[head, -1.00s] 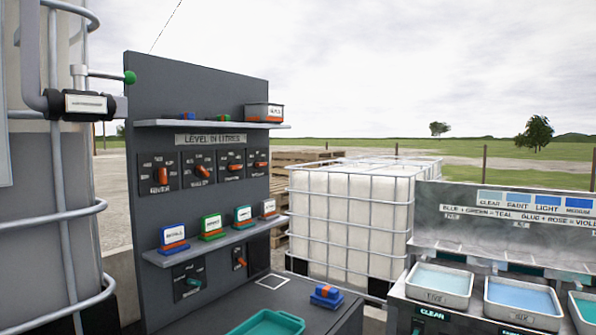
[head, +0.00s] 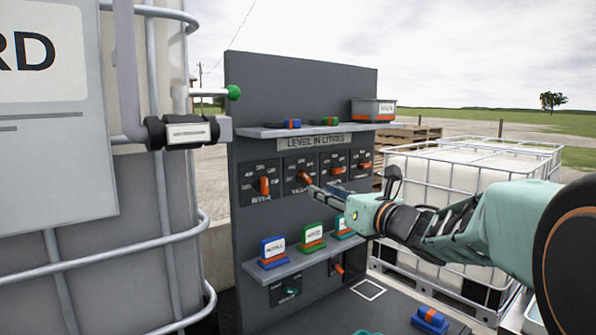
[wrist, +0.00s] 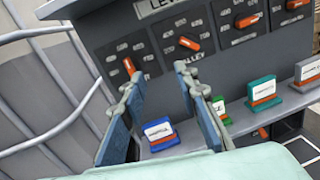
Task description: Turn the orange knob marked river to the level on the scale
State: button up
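A dark panel under the sign "LEVEL IN LITRES" carries a row of orange knobs, each with a number scale. The leftmost orange knob (head: 264,186) has a blurred label that may read river; it stands nearly upright. In the wrist view this knob (wrist: 129,66) is just above the left finger. The second orange knob (head: 305,177), seemingly marked valley, is tilted; it also shows in the wrist view (wrist: 190,43). My gripper (head: 318,191) is in front of the panel, below right of the second knob. In the wrist view my gripper (wrist: 163,85) is open and empty.
Below the knobs, a shelf (head: 290,268) holds blue, green and teal labelled blocks. An upper shelf (head: 300,131) holds small blocks and a grey bin (head: 373,110). Caged tanks stand on both sides.

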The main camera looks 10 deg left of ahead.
aim_at(267, 185)
jog(key=w+a+p, duration=0.1)
jog(key=w+a, duration=0.1)
jog(key=a, duration=0.3)
jog(key=w+a+n+g+y+p, duration=0.1)
jog(key=a, duration=0.4)
jog(key=w+a+n+p, duration=0.1)
jog(key=w+a, duration=0.1)
jog(key=a, duration=0.2)
jog(key=shift+w+a+f+g+p, duration=0.35)
jog(key=shift+a+f+g, duration=0.05)
grip_shut()
